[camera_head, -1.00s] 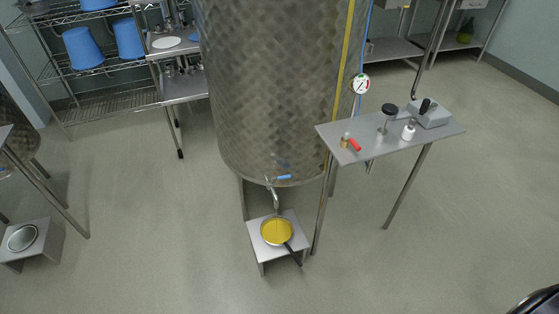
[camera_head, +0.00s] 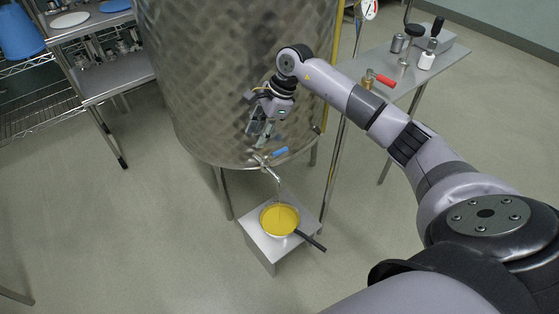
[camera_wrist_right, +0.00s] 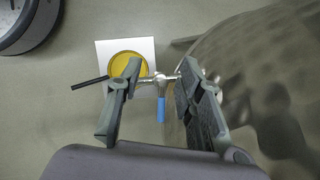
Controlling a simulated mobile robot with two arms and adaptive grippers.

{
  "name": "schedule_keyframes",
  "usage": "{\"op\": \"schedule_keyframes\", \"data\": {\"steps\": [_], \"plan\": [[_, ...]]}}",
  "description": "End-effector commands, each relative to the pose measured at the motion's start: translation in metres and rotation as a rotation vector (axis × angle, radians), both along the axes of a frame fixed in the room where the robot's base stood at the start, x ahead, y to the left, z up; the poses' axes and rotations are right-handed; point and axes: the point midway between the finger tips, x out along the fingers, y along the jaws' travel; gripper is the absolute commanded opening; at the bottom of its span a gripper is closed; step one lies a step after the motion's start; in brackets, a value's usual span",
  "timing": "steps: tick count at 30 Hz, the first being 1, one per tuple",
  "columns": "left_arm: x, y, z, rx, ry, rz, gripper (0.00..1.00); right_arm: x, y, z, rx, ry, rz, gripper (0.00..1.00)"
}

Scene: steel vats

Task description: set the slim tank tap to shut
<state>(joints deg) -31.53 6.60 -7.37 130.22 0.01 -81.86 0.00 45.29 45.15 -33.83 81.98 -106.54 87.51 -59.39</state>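The slim tank tap is a steel tap low on the front of the large dimpled steel tank (camera_head: 215,75). Its blue lever (camera_head: 279,152) points right, crosswise to the spout (camera_head: 271,172). In the right wrist view the blue lever (camera_wrist_right: 161,109) shows between my fingers' outlines, beyond them. My right gripper (camera_head: 260,136) is open and empty, close to the tank wall, just above and left of the lever. Its two spread fingers show in the right wrist view (camera_wrist_right: 160,74). My left gripper is not in view.
A pan of yellow liquid (camera_head: 280,219) stands on a low steel stand (camera_head: 262,246) under the spout, its dark handle (camera_head: 311,242) sticking out to the right. A side table (camera_head: 440,75) with small fittings stands right of the tank, behind my right arm. Shelving is at left.

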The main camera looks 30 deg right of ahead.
Motion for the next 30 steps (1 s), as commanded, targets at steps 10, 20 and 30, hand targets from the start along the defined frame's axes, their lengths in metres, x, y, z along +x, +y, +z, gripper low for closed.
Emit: {"op": "schedule_keyframes", "data": {"steps": [10,20,30], "plan": [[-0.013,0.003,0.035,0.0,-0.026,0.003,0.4,-0.007,-0.082,0.03,-0.408,-0.044,0.12,0.34],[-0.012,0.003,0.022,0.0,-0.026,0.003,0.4,0.004,-0.082,-0.031,-0.403,-0.04,0.118,0.34],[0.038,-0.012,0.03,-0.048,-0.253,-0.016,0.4,0.017,-0.081,-0.095,-0.402,-0.042,0.118,0.34]]}}
